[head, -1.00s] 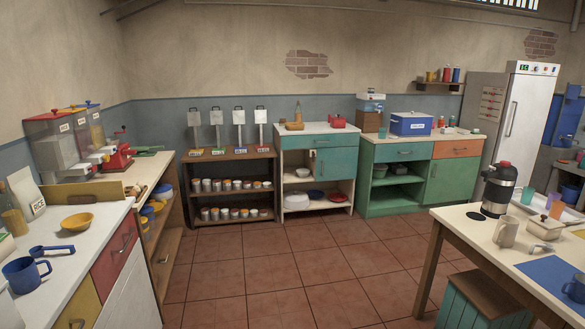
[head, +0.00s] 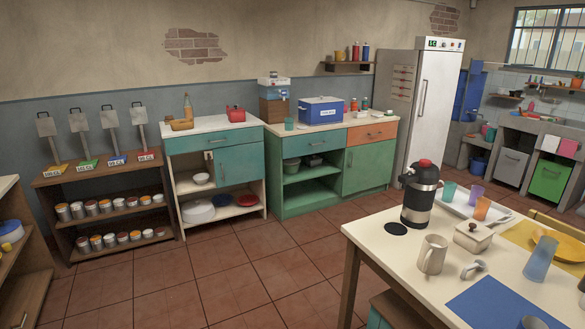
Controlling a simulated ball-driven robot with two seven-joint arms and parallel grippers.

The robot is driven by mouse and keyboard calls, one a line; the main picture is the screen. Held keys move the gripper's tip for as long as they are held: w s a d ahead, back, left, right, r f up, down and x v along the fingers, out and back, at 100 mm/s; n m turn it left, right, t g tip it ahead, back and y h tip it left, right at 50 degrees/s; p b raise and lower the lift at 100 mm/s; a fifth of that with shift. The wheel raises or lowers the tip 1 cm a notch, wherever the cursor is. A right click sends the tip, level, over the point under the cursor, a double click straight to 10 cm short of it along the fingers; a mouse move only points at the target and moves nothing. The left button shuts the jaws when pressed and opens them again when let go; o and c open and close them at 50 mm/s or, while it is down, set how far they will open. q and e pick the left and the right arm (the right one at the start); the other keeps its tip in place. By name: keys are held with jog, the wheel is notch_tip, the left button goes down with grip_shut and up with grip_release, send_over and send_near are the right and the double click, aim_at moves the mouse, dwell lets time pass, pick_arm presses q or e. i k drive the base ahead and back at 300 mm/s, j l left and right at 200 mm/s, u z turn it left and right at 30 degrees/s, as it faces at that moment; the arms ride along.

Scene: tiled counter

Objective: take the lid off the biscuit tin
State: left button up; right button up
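I cannot make out anything that is clearly a biscuit tin. A small lidded cream box with a brown knob (head: 473,236) stands on the white-topped table (head: 385,232) at the right; its lid is on. A blue lidded box with a white label (head: 321,111) sits shut on the green cabinet at the back; I cannot read its label. Neither of my grippers is in view.
The table also bears a black and steel flask (head: 421,195), a beige mug (head: 432,254), a tray with cups (head: 462,204) and a blue mat (head: 500,302). A shelf of small tins (head: 108,207) stands at left. The tiled floor (head: 210,280) is clear.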

aim_at(236, 117)
jog(key=i+u, duration=0.25)
jog(key=i, duration=0.4)
jog(key=i+l+u, duration=0.3)
jog(key=i, duration=0.3)
jog(key=i+j, duration=0.1)
jog(key=i, duration=0.45)
jog(key=i+j, duration=0.15)
jog(key=i, duration=0.35)
jog(key=i+j, duration=0.1)
jog(key=i, duration=0.45)
jog(key=i+j, duration=0.15)
jog(key=i, duration=0.35)
jog(key=i+l+z, duration=0.15)
jog(key=i+z, duration=0.2)
jog(key=i, duration=0.15)
jog(key=i+z, duration=0.4)
jog(key=i+j+z, duration=0.1)
jog(key=i+z, duration=0.25)
jog(key=i, duration=0.25)
